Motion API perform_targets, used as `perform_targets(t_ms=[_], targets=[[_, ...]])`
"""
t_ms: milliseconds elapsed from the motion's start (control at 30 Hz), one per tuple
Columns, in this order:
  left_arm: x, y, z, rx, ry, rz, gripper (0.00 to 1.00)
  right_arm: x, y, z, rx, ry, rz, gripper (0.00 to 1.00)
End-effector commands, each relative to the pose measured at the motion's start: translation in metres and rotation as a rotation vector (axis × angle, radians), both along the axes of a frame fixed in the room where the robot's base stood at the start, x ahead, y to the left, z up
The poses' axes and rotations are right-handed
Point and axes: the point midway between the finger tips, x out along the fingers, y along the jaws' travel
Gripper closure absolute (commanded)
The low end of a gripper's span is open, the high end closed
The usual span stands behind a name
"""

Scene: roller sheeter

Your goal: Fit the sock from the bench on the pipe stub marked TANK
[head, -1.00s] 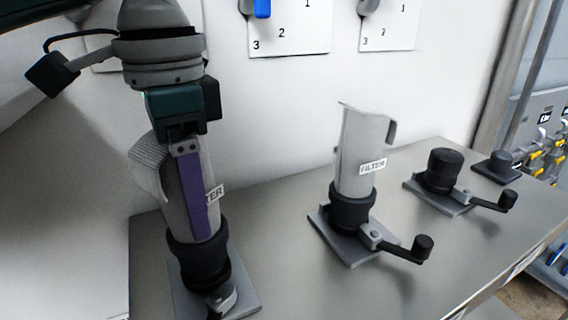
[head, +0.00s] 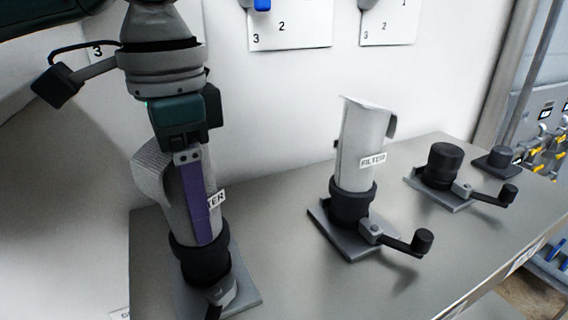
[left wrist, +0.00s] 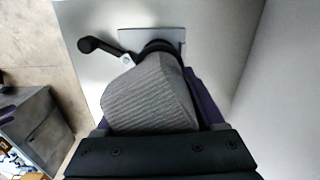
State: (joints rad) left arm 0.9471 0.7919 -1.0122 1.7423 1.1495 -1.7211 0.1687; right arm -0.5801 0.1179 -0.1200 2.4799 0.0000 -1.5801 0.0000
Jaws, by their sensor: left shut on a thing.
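My left gripper (head: 194,205) points down at the left end of the bench (head: 290,275) and is shut on a grey ribbed sock (head: 150,175). The left wrist view also shows the sock (left wrist: 150,95) between the fingers. No TANK marking is readable. My right gripper is out of view.
A second grey sock (head: 362,135) labelled FILTER stands upright on a black collar mid-bench, its lever (head: 400,242) sticking out right. Two bare black stubs (head: 444,163) (head: 502,157) stand farther right. A white wall with numbered plates (head: 290,25) is behind.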

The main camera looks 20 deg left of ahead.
Motion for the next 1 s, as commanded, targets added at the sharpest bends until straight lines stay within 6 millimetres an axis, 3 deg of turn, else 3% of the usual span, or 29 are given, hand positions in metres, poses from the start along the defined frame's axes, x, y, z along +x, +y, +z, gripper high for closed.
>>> perform_targets(t_ms=[33,267,567,1000], targets=[[0.000,0.000,0.000,-0.001,-0.001,0.000,0.26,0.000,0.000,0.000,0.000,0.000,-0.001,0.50],[0.000,0.000,0.000,0.000,0.000,0.000,0.00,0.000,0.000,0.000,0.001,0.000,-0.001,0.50],[0.000,0.000,0.004,0.000,0.000,-0.001,0.00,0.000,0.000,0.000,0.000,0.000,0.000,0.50],[0.000,-0.002,0.082,-0.001,-0.003,-0.002,0.00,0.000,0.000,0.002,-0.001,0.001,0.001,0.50]])
